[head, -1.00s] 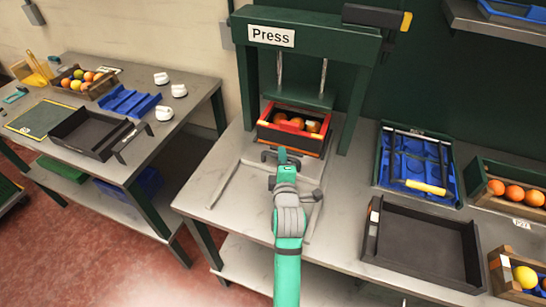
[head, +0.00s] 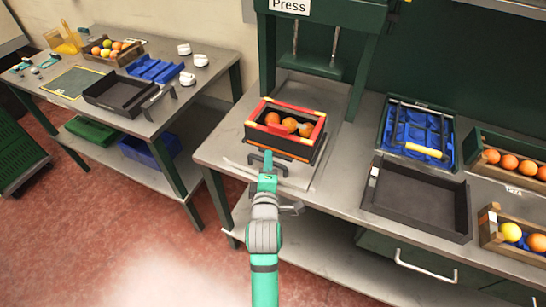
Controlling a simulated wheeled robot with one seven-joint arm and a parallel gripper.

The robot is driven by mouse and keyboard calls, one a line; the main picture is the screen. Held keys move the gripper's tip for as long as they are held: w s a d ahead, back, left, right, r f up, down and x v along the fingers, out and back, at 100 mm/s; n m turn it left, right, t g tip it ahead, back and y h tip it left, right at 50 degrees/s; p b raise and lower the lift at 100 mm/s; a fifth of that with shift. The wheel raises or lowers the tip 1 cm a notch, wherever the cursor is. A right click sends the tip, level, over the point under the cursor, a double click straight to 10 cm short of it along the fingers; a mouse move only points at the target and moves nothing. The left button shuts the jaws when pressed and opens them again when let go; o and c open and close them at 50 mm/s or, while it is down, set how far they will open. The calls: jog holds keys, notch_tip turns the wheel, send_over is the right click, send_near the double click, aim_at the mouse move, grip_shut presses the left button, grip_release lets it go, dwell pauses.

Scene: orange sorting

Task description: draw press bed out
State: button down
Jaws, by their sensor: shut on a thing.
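The green press (head: 362,60) stands at the back of the middle bench, its sign cut off by the top edge. Its bed carries a black crate with a red and yellow rim (head: 318,130), holding several oranges (head: 289,124). The bed, with the crate on it, sits forward of the press plate (head: 310,66), over the bench front. My gripper (head: 267,158) is at the front of the bed and shut on its dark handle (head: 281,167). The fingertips are small and partly merge with the handle.
An empty dark tray (head: 418,205) lies on the bench to the right, with a blue-lined crate (head: 415,136) behind it. Wooden crates of fruit (head: 507,163) stand farther right. A side table (head: 205,75) is at left, with open red floor before it.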

jog(key=shift+s+a+f, duration=0.1)
jog(key=shift+s+a, duration=0.2)
jog(key=c, duration=1.8)
grip_release()
jog(key=shift+o, duration=0.2)
jog(key=shift+d, duration=0.1)
